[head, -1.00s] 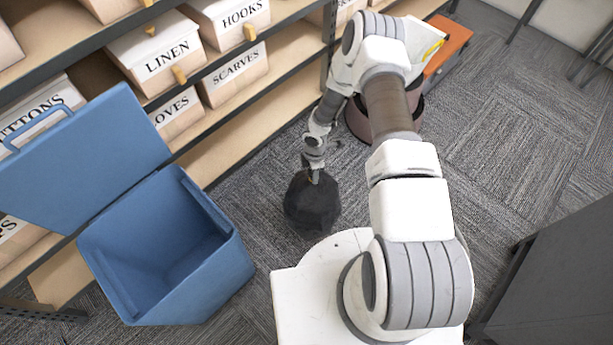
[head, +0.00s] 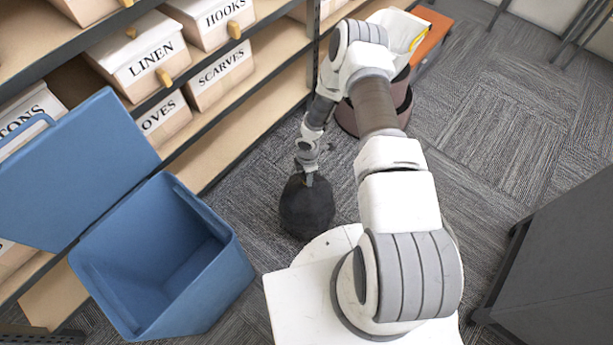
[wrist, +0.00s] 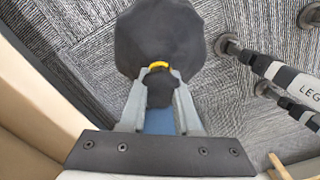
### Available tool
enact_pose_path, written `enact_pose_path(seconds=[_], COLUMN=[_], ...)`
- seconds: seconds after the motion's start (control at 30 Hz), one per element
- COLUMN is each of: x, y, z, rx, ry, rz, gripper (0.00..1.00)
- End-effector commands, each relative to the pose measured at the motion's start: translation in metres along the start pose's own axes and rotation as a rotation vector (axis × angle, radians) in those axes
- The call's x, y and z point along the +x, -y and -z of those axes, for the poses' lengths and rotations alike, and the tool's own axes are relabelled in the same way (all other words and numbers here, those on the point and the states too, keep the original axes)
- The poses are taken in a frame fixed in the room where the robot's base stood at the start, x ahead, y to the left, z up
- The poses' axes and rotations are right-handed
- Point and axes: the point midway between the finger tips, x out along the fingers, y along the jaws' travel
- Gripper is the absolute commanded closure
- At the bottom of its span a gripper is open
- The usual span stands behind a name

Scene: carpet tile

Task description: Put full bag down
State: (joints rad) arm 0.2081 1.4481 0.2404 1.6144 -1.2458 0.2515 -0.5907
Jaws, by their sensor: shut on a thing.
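The full bag (head: 306,208) is a dark, rounded black sack, seen in the head view between the blue bin and my white base. My gripper (head: 308,176) is above it, shut on its gathered top. In the wrist view the bag (wrist: 158,35) fills the upper middle, with a yellow band (wrist: 160,66) at its neck. My gripper's fingertips (wrist: 161,75) meet at that band. The bag's underside is hidden, so I cannot tell whether it touches the carpet.
An open blue bin (head: 225,245), its lid (head: 75,170) tipped back, stands left of the bag, looking empty. Shelves (head: 250,110) with labelled boxes line the left. A brown round container (head: 395,105) stands behind my arm. A dark cabinet (head: 560,260) is at right. Striped legs (wrist: 275,70) show in the wrist view.

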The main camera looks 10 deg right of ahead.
Motion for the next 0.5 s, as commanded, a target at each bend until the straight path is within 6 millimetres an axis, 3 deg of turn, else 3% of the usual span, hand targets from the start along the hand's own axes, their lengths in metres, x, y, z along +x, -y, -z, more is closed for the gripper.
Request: enact_pose_path(seconds=[0.17, 0.2, 0.33, 0.5], x=[0.0034, 0.0031, 0.0028, 0.0027], y=[-0.0009, 0.0002, 0.0002, 0.0002], z=[0.0001, 0.0001, 0.0001, 0.0002], rx=[0.000, 0.000, 0.000, 0.000], ry=[0.000, 0.000, 0.000, 0.000], rz=[-0.002, 0.000, 0.001, 0.000], gripper=[1.00, 0.64, 0.40, 0.39])
